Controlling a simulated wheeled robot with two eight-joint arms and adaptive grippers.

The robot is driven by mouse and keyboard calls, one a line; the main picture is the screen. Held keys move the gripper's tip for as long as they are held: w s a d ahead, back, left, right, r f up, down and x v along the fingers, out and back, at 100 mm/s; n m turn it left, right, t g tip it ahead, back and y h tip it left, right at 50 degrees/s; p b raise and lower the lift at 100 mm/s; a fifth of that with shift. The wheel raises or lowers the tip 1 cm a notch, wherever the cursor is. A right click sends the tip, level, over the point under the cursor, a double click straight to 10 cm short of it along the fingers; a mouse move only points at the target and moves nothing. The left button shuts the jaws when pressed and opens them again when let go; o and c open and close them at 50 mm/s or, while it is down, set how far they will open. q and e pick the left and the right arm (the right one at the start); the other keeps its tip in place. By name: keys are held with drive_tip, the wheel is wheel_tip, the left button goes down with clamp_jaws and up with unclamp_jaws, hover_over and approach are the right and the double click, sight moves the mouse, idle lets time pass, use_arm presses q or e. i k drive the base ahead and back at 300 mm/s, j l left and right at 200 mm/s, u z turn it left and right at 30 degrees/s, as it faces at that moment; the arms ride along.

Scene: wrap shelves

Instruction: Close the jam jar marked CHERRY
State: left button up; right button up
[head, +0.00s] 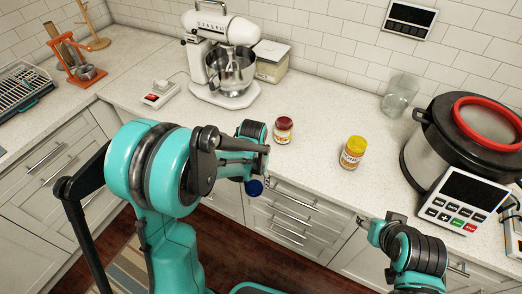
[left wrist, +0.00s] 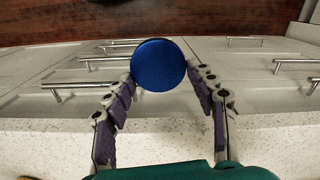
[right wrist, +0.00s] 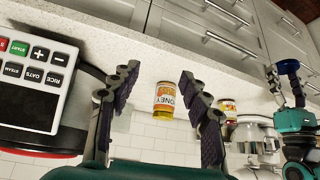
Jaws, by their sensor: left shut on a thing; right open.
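My left gripper (head: 258,168) is shut on a round blue lid (head: 255,187), held beyond the counter's front edge. In the left wrist view the lid (left wrist: 158,64) sits between the fingertips. A small jar with a dark red top (head: 283,130) stands upright on the counter, just right of the left gripper; its label is too small to read, and I cannot tell whether its top is a lid or jam. A yellow-topped jar (head: 353,152) stands farther right; its label reads HONEY in the right wrist view (right wrist: 164,100). My right gripper (head: 378,226) is open and empty near the counter's front edge.
A white stand mixer (head: 222,55) stands behind the jars. A glass (head: 399,95) and a large cooker (head: 440,140) with a control panel stand at the right. Counter between the two jars is clear. Drawers with handles (head: 290,212) lie below the edge.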

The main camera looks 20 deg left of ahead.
sight(284, 123)
drive_tip(key=k+j+z, duration=0.1)
drive_tip(key=j+z, duration=0.2)
drive_tip(key=j, duration=0.15)
drive_tip(key=k+j+z, duration=0.15)
drive_tip(key=j+z, duration=0.2)
drive_tip(key=k+j+z, duration=0.3)
drive_tip(key=i+j, duration=0.05)
drive_tip(key=j, duration=0.05)
